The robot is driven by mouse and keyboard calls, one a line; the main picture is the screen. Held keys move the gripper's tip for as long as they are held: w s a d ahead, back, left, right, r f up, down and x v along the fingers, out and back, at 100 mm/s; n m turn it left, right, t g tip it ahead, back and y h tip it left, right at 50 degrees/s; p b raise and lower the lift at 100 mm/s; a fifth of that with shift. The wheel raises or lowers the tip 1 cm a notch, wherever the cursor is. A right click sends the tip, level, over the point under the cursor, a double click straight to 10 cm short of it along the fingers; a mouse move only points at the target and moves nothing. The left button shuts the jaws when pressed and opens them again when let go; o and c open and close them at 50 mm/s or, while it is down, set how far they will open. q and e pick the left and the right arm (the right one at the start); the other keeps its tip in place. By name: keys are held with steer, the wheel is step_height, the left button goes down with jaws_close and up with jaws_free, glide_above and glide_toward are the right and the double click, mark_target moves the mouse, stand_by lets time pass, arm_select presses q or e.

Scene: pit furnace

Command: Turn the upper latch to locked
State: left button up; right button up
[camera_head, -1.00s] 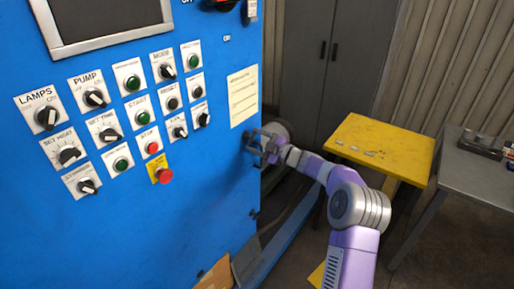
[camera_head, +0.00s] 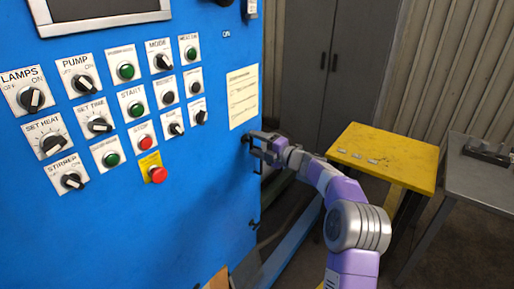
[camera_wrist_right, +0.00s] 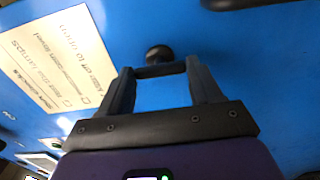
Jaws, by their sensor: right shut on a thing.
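The upper latch is a small dark handle with a round black pivot (camera_wrist_right: 158,53) on the blue cabinet face. Its bar (camera_wrist_right: 160,71) lies across between the fingertips of my right gripper (camera_wrist_right: 160,78) in the right wrist view. In the head view my right gripper (camera_head: 259,147) is at the cabinet's right edge, just below the paper note, and is shut on the latch. The fingers hide much of the latch there, so I cannot read its exact angle. A lower latch (camera_head: 254,223) shows farther down the same edge. My left gripper is not in view.
The blue cabinet (camera_head: 200,220) carries several switches, knobs and buttons, including a red emergency button (camera_head: 158,174). The paper note (camera_head: 242,97) is just above the gripper. A yellow table (camera_head: 400,165) and a grey table (camera_head: 480,180) stand at the right.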

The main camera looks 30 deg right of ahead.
stand_by(0.5)
steer(key=o, duration=1.1)
steer(key=shift+c, duration=0.2)
steer(key=v, duration=0.7)
steer(key=shift+s+d, duration=0.15)
steer(key=shift+s, duration=0.1)
